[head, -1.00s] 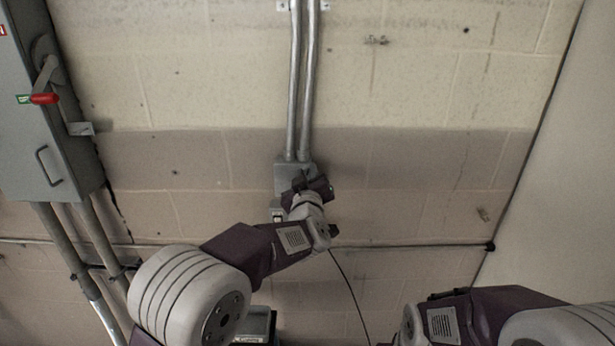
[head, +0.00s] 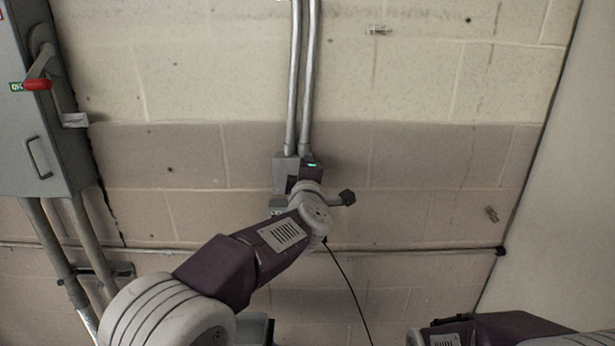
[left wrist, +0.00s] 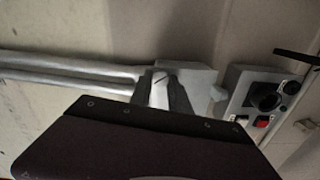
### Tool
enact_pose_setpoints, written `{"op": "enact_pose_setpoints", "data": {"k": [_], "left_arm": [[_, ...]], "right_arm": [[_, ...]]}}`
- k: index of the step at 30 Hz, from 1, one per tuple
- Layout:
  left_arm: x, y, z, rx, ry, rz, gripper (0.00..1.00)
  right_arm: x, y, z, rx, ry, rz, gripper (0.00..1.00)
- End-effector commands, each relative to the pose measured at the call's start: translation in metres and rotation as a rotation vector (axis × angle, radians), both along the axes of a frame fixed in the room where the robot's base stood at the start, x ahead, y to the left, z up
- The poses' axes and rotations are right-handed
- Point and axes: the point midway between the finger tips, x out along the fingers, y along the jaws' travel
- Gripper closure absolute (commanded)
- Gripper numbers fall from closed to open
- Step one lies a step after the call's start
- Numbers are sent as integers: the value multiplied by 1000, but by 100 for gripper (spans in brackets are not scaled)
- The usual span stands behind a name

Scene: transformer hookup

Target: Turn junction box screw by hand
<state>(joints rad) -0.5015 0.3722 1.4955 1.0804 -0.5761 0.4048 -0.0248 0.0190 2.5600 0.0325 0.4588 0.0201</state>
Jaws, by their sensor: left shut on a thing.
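The grey junction box (head: 283,168) is on the block wall at the lower end of two metal conduits. My left gripper (left wrist: 167,86) reaches up to its front face, with its dark fingers close together against the box. The junction box (left wrist: 200,79) also shows in the left wrist view, behind and beside the fingers. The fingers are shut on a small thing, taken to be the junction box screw. The screw itself is hidden by the fingers and I cannot make out its angle. In the head view my left wrist covers the lower part of the box. My right gripper is out of view.
A control box (left wrist: 267,102) with dark knobs and a red button sits beside the junction box in the left wrist view. A large grey cabinet (head: 38,130) with a red-handled lever is at the left. A thin black cable (head: 350,285) hangs below my left wrist.

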Motion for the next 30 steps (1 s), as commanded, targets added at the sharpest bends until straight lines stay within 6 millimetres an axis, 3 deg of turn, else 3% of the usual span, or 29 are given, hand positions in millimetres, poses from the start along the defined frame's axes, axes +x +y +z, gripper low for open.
{"op": "enact_pose_setpoints", "data": {"k": [30], "left_arm": [[0,-1,-4,-965,-2,-1,100]], "right_arm": [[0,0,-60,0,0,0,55]]}}
